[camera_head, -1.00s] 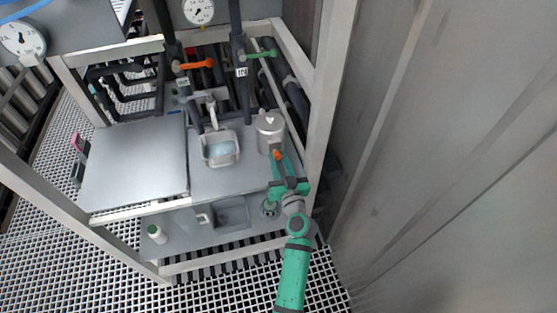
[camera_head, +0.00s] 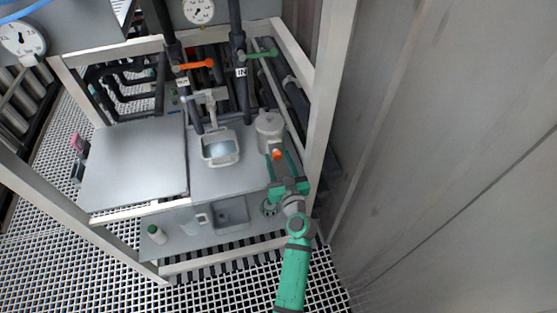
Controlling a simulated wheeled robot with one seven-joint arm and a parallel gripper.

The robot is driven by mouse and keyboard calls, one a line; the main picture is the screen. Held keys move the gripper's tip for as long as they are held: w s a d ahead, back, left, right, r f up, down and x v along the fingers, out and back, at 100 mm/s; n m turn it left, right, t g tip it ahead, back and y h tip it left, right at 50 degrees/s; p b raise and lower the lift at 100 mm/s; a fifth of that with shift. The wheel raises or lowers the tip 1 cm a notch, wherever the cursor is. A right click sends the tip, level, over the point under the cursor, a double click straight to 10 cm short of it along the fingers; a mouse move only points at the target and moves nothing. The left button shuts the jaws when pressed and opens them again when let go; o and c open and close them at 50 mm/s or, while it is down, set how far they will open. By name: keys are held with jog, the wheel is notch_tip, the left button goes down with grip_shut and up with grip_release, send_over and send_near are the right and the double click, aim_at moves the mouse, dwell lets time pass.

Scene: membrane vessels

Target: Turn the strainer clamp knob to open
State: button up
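The strainer (camera_head: 269,126) is a grey metal canister standing at the right of the grey shelf, close to the frame post. Its clamp knob (camera_head: 277,153) is small and orange, on the canister's near side. My gripper (camera_head: 282,163) is green and comes from the near side. Its two fingers are spread apart, one on each side of the knob. I cannot tell whether either finger touches the knob. The gripper's body is just below the knob in the picture.
A clear-looking square container (camera_head: 220,148) with a handle stands left of the strainer. Pipes with an orange lever (camera_head: 196,65) and a green lever (camera_head: 262,54) rise behind. A frame post (camera_head: 325,100) stands close on the right. A lower shelf holds a grey tray (camera_head: 232,212) and a green-capped bottle (camera_head: 156,234).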

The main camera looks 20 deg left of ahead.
jog(key=v, duration=1)
jog(key=shift+s+d, duration=0.25)
jog(key=shift+s, duration=0.1)
dwell(0.3)
jog(key=s+d+f+m+h, duration=0.3)
jog(key=s+d+f+h, duration=0.15)
jog(key=s, duration=0.45)
jog(key=s+d+f+m+h, duration=0.25)
jog(key=s+d+f, duration=0.2)
jog(key=s, duration=0.45)
jog(key=s+d+r+h, duration=0.1)
jog(key=s+d+r, duration=0.1)
jog(key=s+r, duration=0.3)
jog(key=s+d+r+h, duration=0.2)
jog(key=s+r, duration=0.3)
jog(key=s, duration=0.8)
jog(key=shift+s+d+m, duration=0.2)
jog(key=shift+d+m, duration=0.1)
jog(key=shift+m, duration=0.05)
